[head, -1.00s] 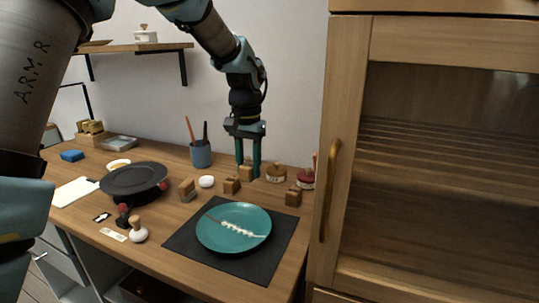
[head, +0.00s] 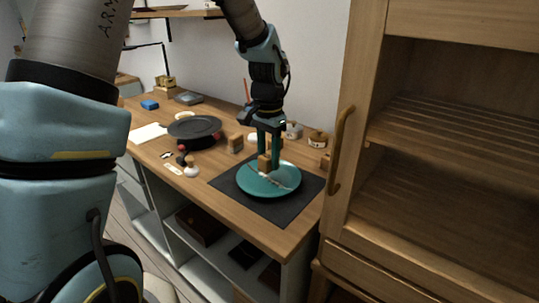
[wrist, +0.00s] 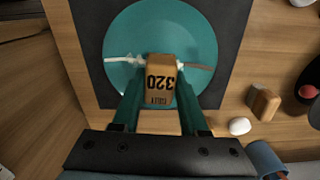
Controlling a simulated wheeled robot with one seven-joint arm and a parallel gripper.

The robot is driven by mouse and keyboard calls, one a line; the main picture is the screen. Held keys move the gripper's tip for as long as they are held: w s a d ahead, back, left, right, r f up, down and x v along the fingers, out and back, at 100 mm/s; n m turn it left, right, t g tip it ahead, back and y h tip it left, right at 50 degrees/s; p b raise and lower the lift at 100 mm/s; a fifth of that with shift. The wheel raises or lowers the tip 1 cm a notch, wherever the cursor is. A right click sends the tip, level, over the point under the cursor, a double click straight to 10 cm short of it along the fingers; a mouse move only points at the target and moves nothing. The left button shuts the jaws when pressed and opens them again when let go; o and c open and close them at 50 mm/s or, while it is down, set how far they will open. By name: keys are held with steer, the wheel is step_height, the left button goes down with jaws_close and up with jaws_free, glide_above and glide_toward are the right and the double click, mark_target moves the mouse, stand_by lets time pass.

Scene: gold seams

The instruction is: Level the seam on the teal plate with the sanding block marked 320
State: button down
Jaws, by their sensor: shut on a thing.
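The teal plate (head: 262,190) lies on a dark mat (head: 222,183) near the front edge of the bench. In the wrist view the plate (wrist: 128,32) has a seam (wrist: 198,67) across it, pale and lumpy on the left, thinner and brownish on the right. My gripper (head: 270,158) is over the plate, shut on a wooden sanding block (head: 264,163). The wrist view shows the block marked 320 (wrist: 160,82), upside down, covering the middle of the seam. I cannot tell whether the block touches the plate.
A dark turntable (head: 193,127), a wooden block (head: 235,144) and a small white-and-wood tool (head: 190,168) stand left of the mat. Jars (head: 318,139) stand behind. A tall wooden cabinet (head: 425,215) with a handle closes off the right side.

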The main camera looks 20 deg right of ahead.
mark_target(261, 174)
steer(key=shift+f, duration=0.55)
steer(key=shift+w, duration=0.1)
steer(key=shift+w+a+f, duration=0.2)
steer(key=shift+w+a, duration=0.05)
steer(key=shift+w, duration=0.5)
steer(key=shift+w+a+f, duration=0.2)
steer(key=shift+w, duration=0.55)
steer(key=shift+f, duration=0.85)
steer(key=shift+a, duration=0.1)
